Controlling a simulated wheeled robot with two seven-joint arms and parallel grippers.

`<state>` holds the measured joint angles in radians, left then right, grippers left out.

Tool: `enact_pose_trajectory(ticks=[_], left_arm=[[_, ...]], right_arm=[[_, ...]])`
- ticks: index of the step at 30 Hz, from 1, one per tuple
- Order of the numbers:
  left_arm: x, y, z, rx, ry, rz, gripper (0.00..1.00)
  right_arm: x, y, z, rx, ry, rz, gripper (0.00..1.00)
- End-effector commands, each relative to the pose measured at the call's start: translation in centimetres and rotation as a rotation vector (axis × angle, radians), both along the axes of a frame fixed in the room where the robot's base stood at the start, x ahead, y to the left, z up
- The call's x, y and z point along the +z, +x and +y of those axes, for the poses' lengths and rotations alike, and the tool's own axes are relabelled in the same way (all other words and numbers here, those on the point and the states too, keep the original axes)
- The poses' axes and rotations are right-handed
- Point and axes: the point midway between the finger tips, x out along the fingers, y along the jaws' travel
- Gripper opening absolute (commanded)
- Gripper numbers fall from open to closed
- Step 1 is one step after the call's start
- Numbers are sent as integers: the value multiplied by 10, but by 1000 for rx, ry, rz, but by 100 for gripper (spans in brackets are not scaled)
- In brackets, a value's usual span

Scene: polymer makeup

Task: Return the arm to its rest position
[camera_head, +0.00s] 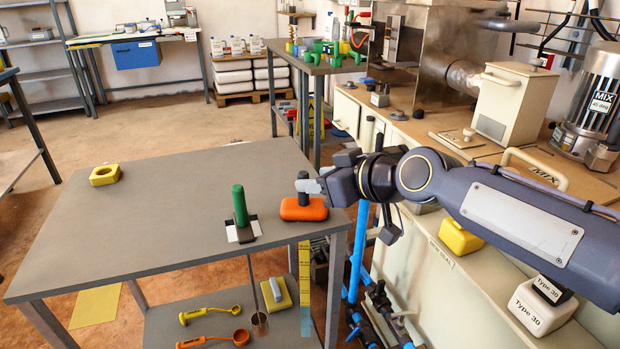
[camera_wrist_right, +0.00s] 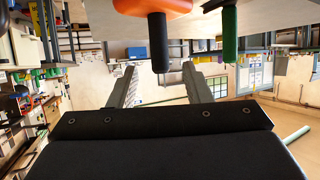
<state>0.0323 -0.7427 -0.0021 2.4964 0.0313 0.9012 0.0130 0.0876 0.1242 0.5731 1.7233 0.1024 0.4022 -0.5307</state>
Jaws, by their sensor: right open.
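My right arm comes in from the right in the head view. Its gripper (camera_head: 312,186) is level with the black handle (camera_head: 303,199) of an orange block (camera_head: 291,211) on the grey table. In the wrist view the two fingers (camera_wrist_right: 157,88) are spread with nothing held between them. The black handle (camera_wrist_right: 158,45) and its orange block (camera_wrist_right: 140,6) show upside down just beyond the fingertips. I cannot tell whether a finger touches the handle. My left gripper is not in view.
A green cylinder (camera_head: 240,205) stands on a dark plate left of the orange block. A yellow ring-shaped block (camera_head: 104,175) lies at the table's (camera_head: 170,215) left. The table's middle is clear.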

Motion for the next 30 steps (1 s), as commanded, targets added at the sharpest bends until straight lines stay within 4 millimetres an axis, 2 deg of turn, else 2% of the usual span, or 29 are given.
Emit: enact_pose_trajectory(ticks=[1,7,11,14,16,22,25,30], left_arm=[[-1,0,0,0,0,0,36],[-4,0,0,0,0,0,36],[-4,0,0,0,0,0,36],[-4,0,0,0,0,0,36],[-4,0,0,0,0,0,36],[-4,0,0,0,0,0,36],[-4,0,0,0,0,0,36],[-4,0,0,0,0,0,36]], right_arm=[[4,-5,-8,-7,-1,-4,45],[15,-24,-24,-4,-1,-2,45],[12,-35,-33,-15,-11,17,45],[-6,-54,-51,-64,-34,82,45],[-27,-75,-71,-125,-51,154,45],[-97,-152,-134,-353,-35,404,45],[-126,-186,-154,-445,-1,510,45],[-168,-236,-172,-566,71,659,45]])
